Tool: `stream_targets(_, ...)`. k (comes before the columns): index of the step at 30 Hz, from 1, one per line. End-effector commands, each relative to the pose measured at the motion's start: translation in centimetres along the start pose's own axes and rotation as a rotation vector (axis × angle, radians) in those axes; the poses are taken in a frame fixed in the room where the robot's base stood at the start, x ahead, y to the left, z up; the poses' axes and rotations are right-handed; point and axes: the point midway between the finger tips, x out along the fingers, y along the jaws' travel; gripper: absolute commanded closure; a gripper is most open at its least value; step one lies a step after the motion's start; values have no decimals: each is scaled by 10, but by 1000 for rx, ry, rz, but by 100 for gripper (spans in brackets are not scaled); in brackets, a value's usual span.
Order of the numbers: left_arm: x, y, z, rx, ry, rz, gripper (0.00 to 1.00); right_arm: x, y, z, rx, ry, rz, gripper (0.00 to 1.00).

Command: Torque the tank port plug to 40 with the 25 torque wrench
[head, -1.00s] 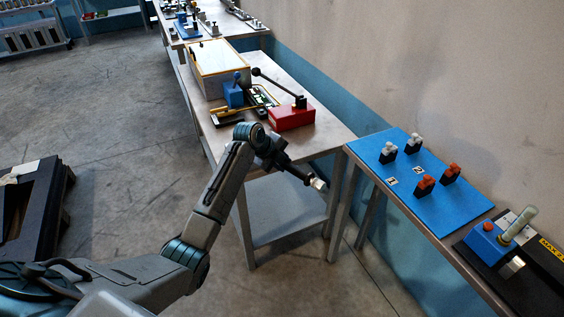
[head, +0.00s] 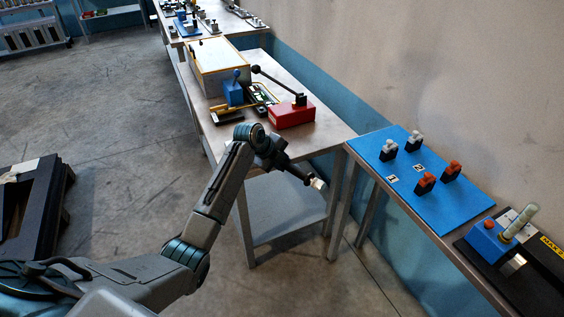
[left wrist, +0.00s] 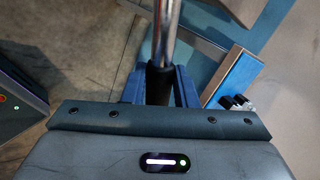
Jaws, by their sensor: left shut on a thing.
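My left gripper (head: 299,174) hangs over open floor between two benches. In the left wrist view its blue fingers (left wrist: 158,88) are shut on the black grip of a bar with a bright metal shaft (left wrist: 166,30), which looks like a torque wrench. The shaft points away from the gripper toward the top of the picture. In the head view only a small pale end (head: 318,184) shows beyond the gripper. The wrench's marking is not readable. I cannot pick out the tank port plug for certain. My right gripper is not in view.
The right bench carries a blue board (head: 383,172) with grey and red clamps, and a blue block (head: 486,247) with a pale handle. The middle bench holds a red block (head: 292,117) with a black lever and a large box (head: 219,66). A dark frame (head: 35,205) stands left.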

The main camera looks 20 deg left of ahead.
Motion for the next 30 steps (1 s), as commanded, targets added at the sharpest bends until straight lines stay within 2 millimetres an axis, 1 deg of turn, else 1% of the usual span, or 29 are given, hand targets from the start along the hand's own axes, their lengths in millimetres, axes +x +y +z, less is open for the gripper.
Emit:
stream_targets(18,4,2,1,2,-1,-4,100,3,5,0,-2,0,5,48)
stream_targets(19,4,2,1,2,-1,-4,80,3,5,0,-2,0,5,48)
stream_targets(22,4,2,1,2,-1,-4,100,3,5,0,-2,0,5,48)
stream_targets(30,4,2,1,3,0,-3,100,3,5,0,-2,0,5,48)
